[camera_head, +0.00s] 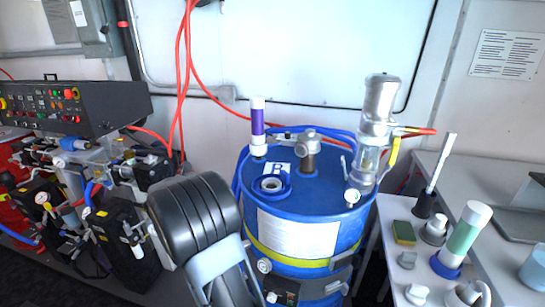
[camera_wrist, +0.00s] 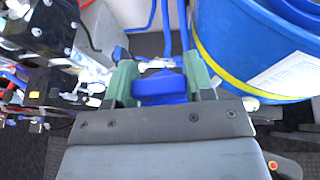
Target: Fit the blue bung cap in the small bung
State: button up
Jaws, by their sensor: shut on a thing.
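In the wrist view my gripper (camera_wrist: 160,75) is shut on a blue piece that looks like the bung cap (camera_wrist: 160,90), held between its two green fingers. The blue drum (camera_wrist: 240,45) is to the upper right, apart from the cap. In the head view the drum (camera_head: 300,225) stands upright in the middle. I cannot tell which fitting on the lid is the small bung. My dark arm hides the space left of the drum, and my gripper is not visible there.
A white-and-purple tube (camera_head: 257,125) and a metal pump (camera_head: 378,130) rise from the lid. Machinery with a control panel (camera_head: 60,105) stands at the left. A bench at the right holds a green-and-white cylinder (camera_head: 465,235) and small parts. Red hoses (camera_head: 181,80) hang behind.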

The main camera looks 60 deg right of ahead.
jog(key=s+d+r+m+g+p, duration=0.1)
jog(key=s+d+r+m+g, duration=0.35)
jog(key=s+d, duration=0.6)
jog(key=s+d+r+m+g+p, duration=0.15)
jog(key=s+d+m+g, duration=0.5)
jog(key=d, duration=0.65)
jog(key=shift+n+g+y, duration=0.3)
jog(key=shift+g, duration=0.1)
notch_tip(320, 180, down, 6)
jog(key=b, duration=0.4)
jog(key=shift+a+b, duration=0.15)
jog(key=shift+b, duration=0.15)
jog(key=shift+a+r+p, duration=0.1)
jog(key=shift+p, duration=0.4)
jog(key=shift+f+b, duration=0.4)
jog(key=shift+f, duration=0.3)
jog(key=o, duration=0.6)
jog(key=shift+a+r, duration=0.1)
